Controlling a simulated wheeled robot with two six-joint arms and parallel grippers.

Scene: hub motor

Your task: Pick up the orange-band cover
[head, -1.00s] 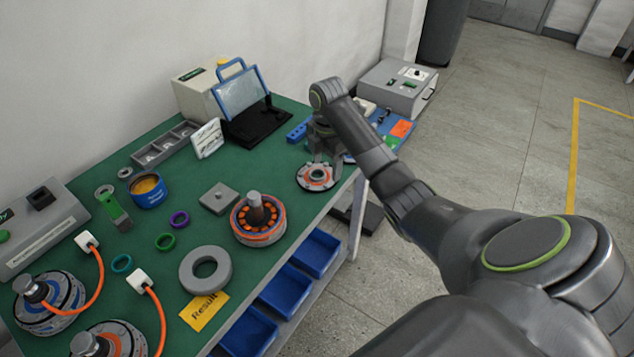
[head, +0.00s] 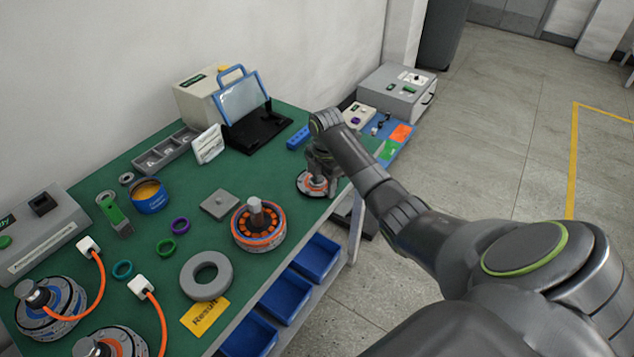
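The orange-band cover (head: 308,184), a round grey disc with an orange ring, lies on the green table (head: 222,167) near its right front edge. My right gripper (head: 318,180) is pointed down right over the cover, its fingers at or very near the cover's raised centre. The fingers and arm hide part of the cover, and I cannot tell whether the fingers are closed on it. My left gripper is not in view.
A motor stator with orange coils (head: 259,230) stands left of the cover. A square grey plate (head: 219,204) and a grey ring (head: 206,274) lie farther left. Blue bins (head: 317,255) hang below the table's front edge. A blue tray (head: 392,145) with coloured patches lies behind my gripper.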

